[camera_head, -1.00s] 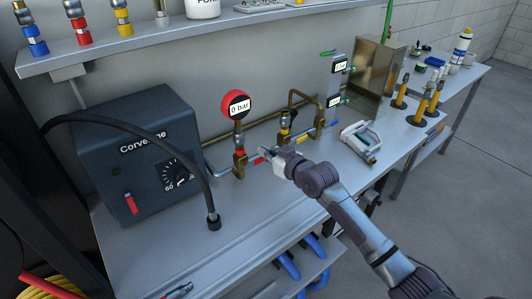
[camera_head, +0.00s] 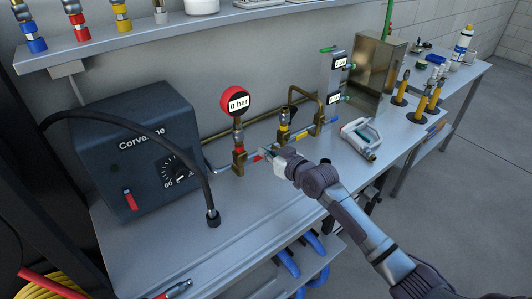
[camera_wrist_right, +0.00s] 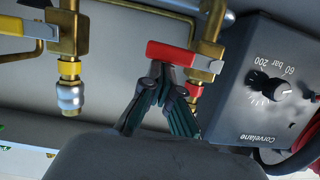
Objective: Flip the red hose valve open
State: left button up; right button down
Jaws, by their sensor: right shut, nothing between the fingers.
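The red hose valve's handle (camera_wrist_right: 185,55) is a short red lever beside a brass pipe in the right wrist view. It lies nearly level across the picture. In the head view, the small red handle (camera_head: 257,158) is just left of my right gripper (camera_head: 266,153). In the right wrist view, my right gripper (camera_wrist_right: 166,72) is shut and empty, its fingertips just under the handle's lower edge. I cannot tell whether they touch it. The gripper body hides part of the piping. My left gripper is not in view.
A red-rimmed gauge (camera_head: 236,102) reading 0 bar stands above the brass piping. A yellow lever (camera_wrist_right: 22,27) is on the neighbouring pipe. The Corvelane box (camera_head: 130,150) and its black hose (camera_head: 202,190) stand to the left. The front bench (camera_head: 255,230) has clear room.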

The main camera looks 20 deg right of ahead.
jog(key=shift+f, duration=0.2)
notch_tip(320, 180, down, 5)
jog(key=m+y+b, duration=0.1)
jog(key=m+b, duration=0.2)
jog(key=b, duration=0.1)
jog(key=m+y+b, duration=0.2)
jog(key=m+b, duration=0.2)
jog(key=b, duration=0.1)
jog(key=shift+f+m, duration=0.1)
jog(key=shift+m, duration=0.2)
jog(key=shift+s+a+f+m+b, duration=0.15)
jog(key=shift+f+m+b, duration=0.25)
jog(key=shift+m+b, duration=0.5)
jog(key=shift+s+a+f+m+y+b, duration=0.1)
jog(key=shift+a+f+m+y+b, duration=0.2)
jog(key=shift+m+b, duration=0.25)
jog(key=shift+a+f+m+y+b, duration=0.2)
jog(key=shift+a+m+y+b, duration=0.15)
jog(key=shift+m, duration=0.3)
jog(key=shift+r, duration=0.15)
